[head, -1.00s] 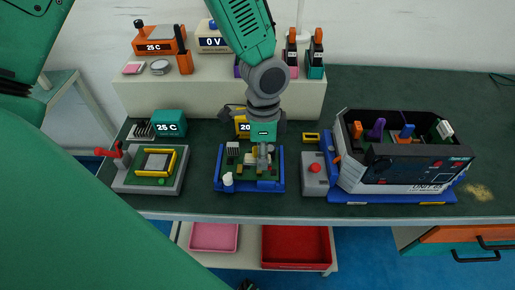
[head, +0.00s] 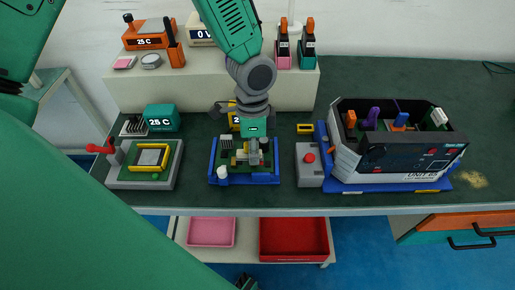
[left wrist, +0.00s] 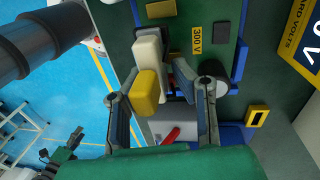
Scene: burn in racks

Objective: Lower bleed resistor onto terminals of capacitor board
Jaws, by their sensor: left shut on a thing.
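The capacitor board (head: 273,178), a green board in a blue frame, sits on the bench at the middle of the head view. My left gripper (head: 253,143) points down over it. In the left wrist view my left gripper (left wrist: 158,88) is shut on a piece with a yellow block and a cream body, apparently the bleed resistor (left wrist: 147,86). Its cream end reaches over the board. I cannot tell whether it touches the terminals. A dark part at the bottom edge, likely my right gripper (head: 246,283), barely shows.
A grey box with a red button (head: 309,171) stands right of the board, beside a large open-topped unit (head: 400,165). A grey fixture with a red lever (head: 147,182) stands left. A raised shelf (head: 300,92) holds meters behind. Pink and red bins (head: 211,232) lie below the bench.

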